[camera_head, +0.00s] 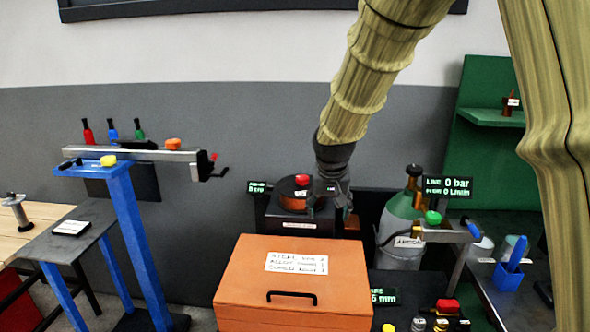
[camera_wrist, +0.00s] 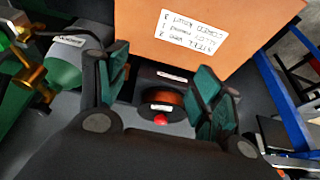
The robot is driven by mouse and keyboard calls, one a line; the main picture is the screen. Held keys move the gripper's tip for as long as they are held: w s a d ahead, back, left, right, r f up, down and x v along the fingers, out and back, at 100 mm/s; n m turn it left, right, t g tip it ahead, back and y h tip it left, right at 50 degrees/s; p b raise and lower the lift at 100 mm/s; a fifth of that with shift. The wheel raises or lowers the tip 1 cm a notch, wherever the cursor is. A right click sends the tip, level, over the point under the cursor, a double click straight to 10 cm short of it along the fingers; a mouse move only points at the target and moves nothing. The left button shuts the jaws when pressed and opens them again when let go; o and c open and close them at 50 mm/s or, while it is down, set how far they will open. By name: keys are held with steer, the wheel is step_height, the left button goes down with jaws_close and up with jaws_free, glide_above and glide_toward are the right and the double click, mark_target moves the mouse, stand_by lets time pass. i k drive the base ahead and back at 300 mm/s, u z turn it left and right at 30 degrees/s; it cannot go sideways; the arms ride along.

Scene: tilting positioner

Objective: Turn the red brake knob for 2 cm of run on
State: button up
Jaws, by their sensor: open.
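A red knob (camera_head: 302,179) sits on top of a copper-coloured spool (camera_head: 292,195) on a dark box (camera_head: 305,224) behind the orange case. In the wrist view the red knob (camera_wrist: 160,119) shows at the near side of the spool (camera_wrist: 162,100), between my fingers' bases in the picture. My gripper (camera_head: 335,195) is just right of the spool in the head view. In the wrist view my gripper (camera_wrist: 160,78) is open and empty, with its green-padded fingers spread to either side of the spool. I cannot tell its height above the knob.
An orange case (camera_head: 250,275) with a black handle stands in front. A blue stand (camera_head: 135,235) carries a rail at left. A small dark display (camera_head: 260,187) is left of the spool.

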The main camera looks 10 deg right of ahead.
mark_target(301, 179)
steer(key=i, duration=1.1)
steer(key=z, duration=0.05)
